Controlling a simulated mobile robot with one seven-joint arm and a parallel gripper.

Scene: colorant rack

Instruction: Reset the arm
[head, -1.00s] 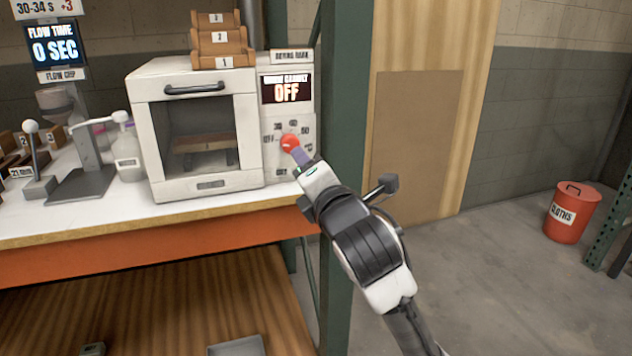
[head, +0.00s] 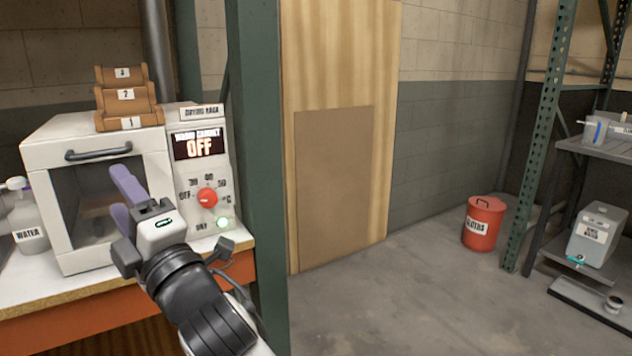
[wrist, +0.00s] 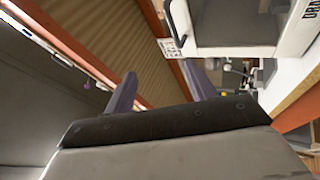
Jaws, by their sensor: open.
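My gripper (head: 124,202) is open and empty, with two purple fingers spread apart. In the head view it is in front of the white drying oven (head: 45,152), left of the red dial (head: 207,197). The fingers do not hold anything. The oven's screen (head: 198,146) reads OFF, and a small green light (head: 222,223) shows below the dial. In the wrist view the gripper (wrist: 160,92) is seen from behind, its two fingers apart, with part of a white appliance at the upper right.
A green post (head: 257,150) stands just right of the bench. Stacked brown bins (head: 125,95) sit on the oven, and a water bottle (head: 27,222) is at the left. A red cloths bin (head: 484,224) stands across open floor (head: 400,300), near a shelf at right.

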